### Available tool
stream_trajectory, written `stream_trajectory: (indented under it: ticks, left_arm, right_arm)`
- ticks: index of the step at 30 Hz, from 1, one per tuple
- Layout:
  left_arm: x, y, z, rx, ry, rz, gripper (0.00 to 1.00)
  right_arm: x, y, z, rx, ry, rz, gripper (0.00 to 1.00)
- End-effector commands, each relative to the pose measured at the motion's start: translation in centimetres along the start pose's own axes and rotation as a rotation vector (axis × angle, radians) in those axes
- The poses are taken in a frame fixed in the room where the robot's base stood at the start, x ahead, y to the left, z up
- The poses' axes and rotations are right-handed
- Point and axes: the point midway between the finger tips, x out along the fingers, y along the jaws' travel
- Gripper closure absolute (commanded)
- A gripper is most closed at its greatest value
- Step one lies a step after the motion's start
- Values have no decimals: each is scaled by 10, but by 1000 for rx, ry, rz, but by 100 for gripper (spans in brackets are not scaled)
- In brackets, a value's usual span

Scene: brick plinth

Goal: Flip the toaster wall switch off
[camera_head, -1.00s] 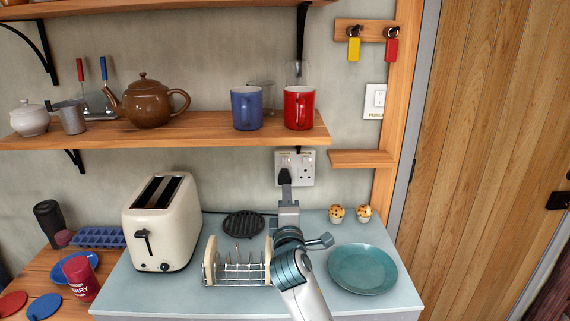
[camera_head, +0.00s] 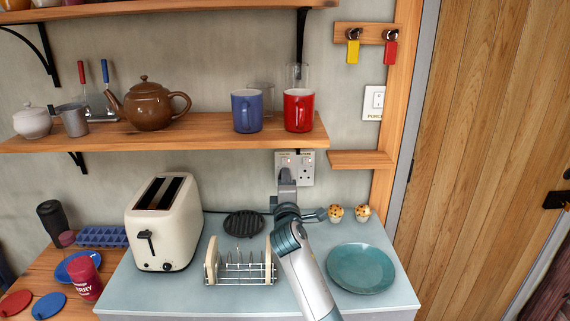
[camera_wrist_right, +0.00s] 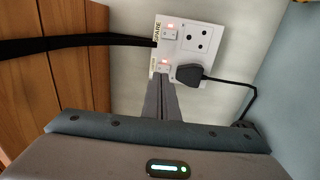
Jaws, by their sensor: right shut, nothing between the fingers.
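The white double wall socket (camera_head: 308,173) is on the wall below the shelf, behind the counter. In the right wrist view it shows turned sideways, with two small rocker switches, each beside a lit red light. The upper switch (camera_wrist_right: 170,35) is by the label SPARE. The lower switch (camera_wrist_right: 163,69), whose label is hard to read, is in line with a black plug (camera_wrist_right: 189,75). My right gripper (camera_head: 286,170) is shut and empty, its tips (camera_wrist_right: 162,79) right at the lower switch. I cannot tell whether they touch it. The cream toaster (camera_head: 165,225) stands left on the counter. My left gripper is out of view.
A toast rack (camera_head: 240,268), a black trivet (camera_head: 244,224), a teal plate (camera_head: 360,268) and two muffins (camera_head: 363,212) are on the counter around my right arm. A shelf (camera_head: 220,135) with mugs runs above the socket. A small ledge (camera_head: 360,159) juts out at its right.

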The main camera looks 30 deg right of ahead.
Motion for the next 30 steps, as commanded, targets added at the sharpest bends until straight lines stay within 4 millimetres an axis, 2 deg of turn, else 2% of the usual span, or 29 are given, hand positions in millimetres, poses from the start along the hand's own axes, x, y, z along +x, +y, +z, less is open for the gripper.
stream_trajectory:
  ticks: [3, 10, 15, 25, 30]
  left_arm:
    - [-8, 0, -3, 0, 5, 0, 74]
    - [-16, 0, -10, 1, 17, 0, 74]
    - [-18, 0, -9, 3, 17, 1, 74]
    - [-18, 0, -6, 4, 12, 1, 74]
    - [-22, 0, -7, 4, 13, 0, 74]
  right_arm:
    - [21, 3, 0, 0, -1, -1, 100]
    - [46, 1, 0, 1, 0, -1, 100]
    - [54, 0, 0, 1, -1, -1, 100]
    - [55, 0, 0, 1, 0, 0, 100]
    - [66, 9, 0, -1, 0, 2, 100]
